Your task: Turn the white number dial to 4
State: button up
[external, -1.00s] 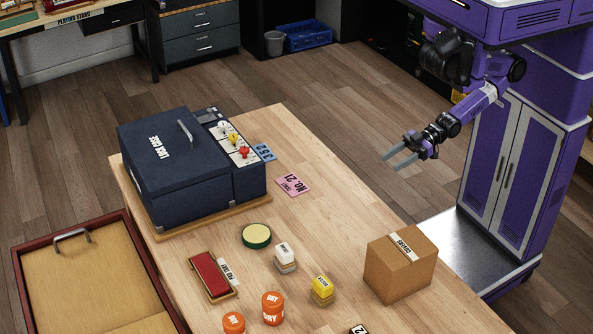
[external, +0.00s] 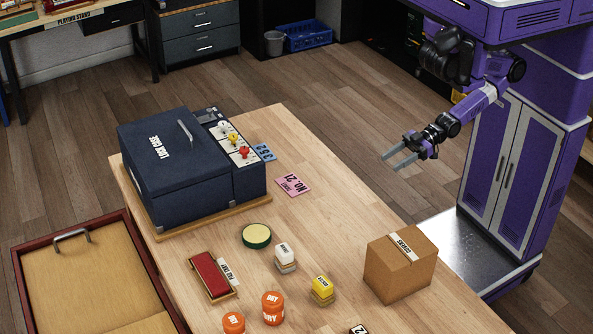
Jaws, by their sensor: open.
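The white number dial (external: 223,127) is the farthest of three small dials on the panel of the dark blue lock case (external: 160,180). A yellow dial (external: 233,138) and a red dial (external: 244,152) sit beside it in a row. The dial's number marks are too small to read. My gripper (external: 393,160) is open and empty, in the air past the table's right edge. It is well apart from the case and dials.
A blue card (external: 264,152) and a pink card (external: 293,185) lie right of the case on the wooden table (external: 330,215). A cardboard box (external: 400,268) stands at the right edge. A round green tin, stamps and orange jars stand nearer the front.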

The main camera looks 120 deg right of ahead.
jog(key=w+d+r+m+t+h+p, duration=0.1)
jog(key=w+d+r+m+t+h, duration=0.3)
jog(key=w+d+r, duration=0.5)
jog(key=w+d+r+m+t+h+p, duration=0.1)
jog(key=w+d+r+m+t+h, duration=0.35)
jog(key=w+r, duration=0.85)
jog(key=w+d+r+m+g+h, duration=0.2)
jog(key=w+d+r+m+h, duration=0.1)
jog(key=d+r+m+h, duration=0.5)
jog(key=s+d+r+m+g+h+p, duration=0.1)
jog(key=s+d+r+m+g+h, duration=0.15)
jog(key=d+m+g, duration=0.95)
jog(key=s+d+r+m+g+h, duration=0.1)
jog(key=d+r+m+g+h, duration=0.2)
jog(key=d+m+g, duration=0.95)
notch_tip(320, 180, down, 5)
jog(key=w+d+m+g+y, duration=0.1)
jog(key=w+m+y, duration=0.2)
jog(key=m+y, duration=0.3)
jog(key=n+t+y, duration=0.2)
jog(key=t+y, duration=0.5)
jog(key=y, duration=0.6)
send_near(223, 123)
jog(key=shift+p+x, duration=0.75)
jog(key=shift+x, duration=3.5)
